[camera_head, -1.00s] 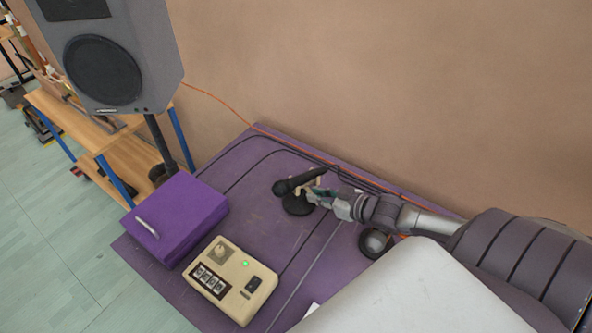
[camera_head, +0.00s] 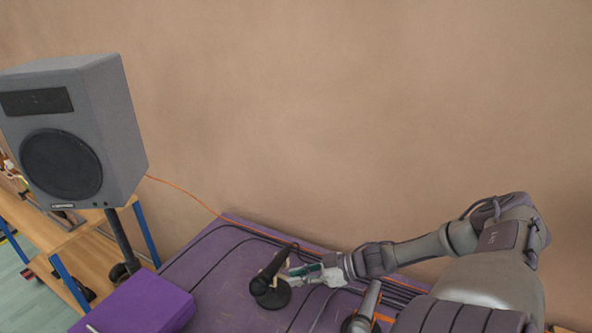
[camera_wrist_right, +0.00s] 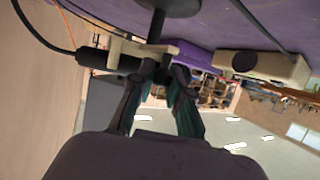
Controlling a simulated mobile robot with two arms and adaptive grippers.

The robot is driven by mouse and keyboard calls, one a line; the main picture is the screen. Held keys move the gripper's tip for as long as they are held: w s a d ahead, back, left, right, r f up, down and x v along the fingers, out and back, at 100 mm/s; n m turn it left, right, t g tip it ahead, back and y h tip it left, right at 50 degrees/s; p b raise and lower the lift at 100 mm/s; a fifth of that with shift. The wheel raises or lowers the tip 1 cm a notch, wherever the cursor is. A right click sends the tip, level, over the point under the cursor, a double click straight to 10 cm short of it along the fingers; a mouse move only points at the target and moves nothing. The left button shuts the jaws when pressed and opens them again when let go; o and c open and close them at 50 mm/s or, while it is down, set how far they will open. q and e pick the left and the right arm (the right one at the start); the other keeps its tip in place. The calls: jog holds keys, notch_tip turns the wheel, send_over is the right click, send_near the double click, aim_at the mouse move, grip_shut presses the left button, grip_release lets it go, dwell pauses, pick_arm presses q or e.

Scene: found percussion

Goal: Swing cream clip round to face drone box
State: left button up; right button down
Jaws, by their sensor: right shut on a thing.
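The cream clip (camera_wrist_right: 157,52) grips a black microphone (camera_wrist_right: 105,61) on a short stand whose round black base (camera_head: 272,295) rests on the purple table. My right gripper (camera_wrist_right: 160,76) is shut on the clip. In the head view, my right gripper (camera_head: 312,271) reaches the clip from the right, and the microphone (camera_head: 270,270) slants with its thicker head low on the left. The cream drone box (camera_wrist_right: 265,65) shows at the right of the wrist view, apart from the clip; the head view does not show it. My left gripper is out of view.
A purple box (camera_head: 145,304) sits at the table's left. A grey speaker (camera_head: 75,130) stands behind it on a pole. A second microphone (camera_head: 364,308) is close below my right forearm. Cables run along the table's back edge by the wall.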

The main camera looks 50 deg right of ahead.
jog(key=shift+w+d+y, duration=0.1)
jog(key=shift+y, duration=0.2)
dwell(0.4)
jog(key=c, duration=1.1)
grip_release()
jog(key=v, duration=1.2)
jog(key=shift+w+r, duration=0.1)
jog(key=shift+r, duration=0.1)
